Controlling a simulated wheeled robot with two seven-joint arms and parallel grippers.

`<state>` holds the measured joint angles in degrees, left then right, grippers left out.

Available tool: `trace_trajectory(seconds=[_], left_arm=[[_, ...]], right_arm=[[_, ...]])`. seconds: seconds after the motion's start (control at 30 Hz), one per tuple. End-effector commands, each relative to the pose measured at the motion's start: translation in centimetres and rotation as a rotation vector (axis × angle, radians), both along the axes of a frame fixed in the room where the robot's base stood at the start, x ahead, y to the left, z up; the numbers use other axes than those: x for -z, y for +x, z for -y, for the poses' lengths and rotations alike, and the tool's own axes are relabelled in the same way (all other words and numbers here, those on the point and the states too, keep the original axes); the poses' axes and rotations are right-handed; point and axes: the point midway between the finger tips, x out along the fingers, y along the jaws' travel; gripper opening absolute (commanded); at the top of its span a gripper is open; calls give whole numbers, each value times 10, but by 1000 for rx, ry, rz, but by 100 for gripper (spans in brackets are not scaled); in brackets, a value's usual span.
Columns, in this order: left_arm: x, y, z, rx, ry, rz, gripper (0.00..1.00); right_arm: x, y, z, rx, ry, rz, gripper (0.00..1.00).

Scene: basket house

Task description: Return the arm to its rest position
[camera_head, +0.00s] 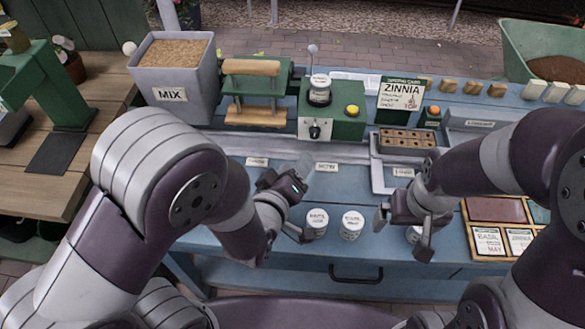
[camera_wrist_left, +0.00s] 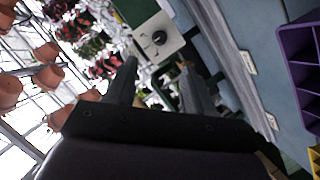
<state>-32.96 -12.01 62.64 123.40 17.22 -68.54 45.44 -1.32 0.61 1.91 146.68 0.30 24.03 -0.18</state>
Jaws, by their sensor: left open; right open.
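My left gripper (camera_head: 302,200) is over the front part of the blue workbench (camera_head: 270,270), left of two white labelled jars. Its jaws are open. In the left wrist view, the two dark fingers of my left gripper (camera_wrist_left: 157,75) stand apart with nothing held between them. My right gripper (camera_head: 404,230) is open over the bench front, to the right of the jars. A third jar (camera_head: 413,234) is partly hidden behind it. Whether the right fingers touch that jar cannot be told.
Two jars (camera_head: 317,224) (camera_head: 352,225) stand between my grippers. A seed tray (camera_head: 408,140), a green machine (camera_head: 332,115) and a grey MIX bin (camera_head: 172,75) stand further back. A wooden card tray (camera_head: 497,240) lies at right. Bare bench shows between the labels and jars.

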Motion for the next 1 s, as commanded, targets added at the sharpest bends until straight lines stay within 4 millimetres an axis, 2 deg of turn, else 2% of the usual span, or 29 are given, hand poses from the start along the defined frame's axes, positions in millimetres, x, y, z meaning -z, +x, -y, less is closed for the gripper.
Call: trace_trajectory(seconds=[0.13,0.6,0.67,0.77,0.8,0.83,0.9,0.97,1.0], left_arm=[[-2,-8,-2,0,0,0,53],[-2,-7,-2,1,6,1,53],[6,-10,-3,16,57,-25,53],[46,-32,-3,116,250,-207,53],[58,-45,-2,190,350,-303,53],[64,-55,-4,247,426,-378,53],[67,-77,-20,379,590,-561,53],[58,-95,-43,482,698,-711,53],[47,-107,-60,540,749,-805,53]], right_arm=[[0,0,0,0,0,0,100],[0,0,0,0,0,0,100],[0,0,0,0,0,0,100],[0,0,0,0,0,0,100],[0,0,0,0,0,0,100],[-2,0,0,0,0,0,100],[-6,0,0,0,0,0,100],[-10,0,0,0,0,0,100],[-13,0,0,0,0,0,100]])
